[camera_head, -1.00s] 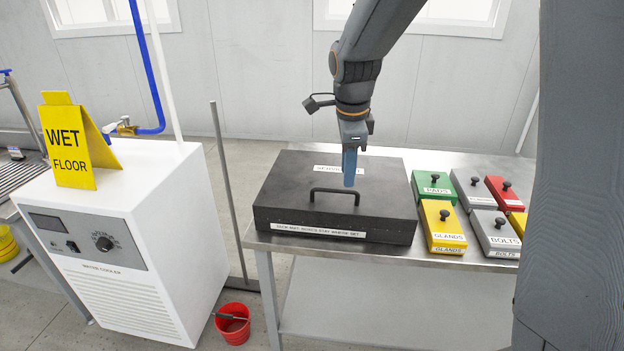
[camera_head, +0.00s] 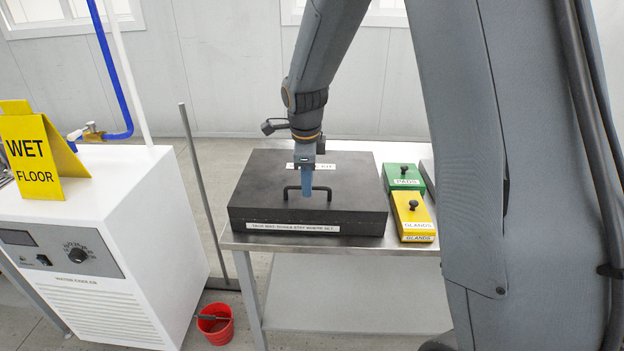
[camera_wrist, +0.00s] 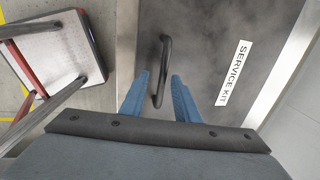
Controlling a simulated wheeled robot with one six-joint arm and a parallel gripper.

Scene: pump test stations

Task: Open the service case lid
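The service case (camera_head: 350,205) is a black flat box on the steel table, with its lid shut. A black bar handle (camera_head: 322,189) stands on the lid near the front edge. In the wrist view the handle (camera_wrist: 163,72) runs lengthwise, with a "SERVICE KIT" label (camera_wrist: 233,73) to its right. My gripper (camera_head: 307,192) points down at the handle. In the wrist view its two blue fingers (camera_wrist: 160,85) are apart, one on each side of the handle's near end. I cannot tell whether they touch it.
A green box (camera_head: 405,180) and a yellow box (camera_head: 412,216) stand on the table (camera_head: 228,240) right of the case. A white water cooler (camera_head: 150,225) with a yellow wet-floor sign (camera_head: 38,160) stands at left. A red bucket (camera_head: 215,328) is on the floor.

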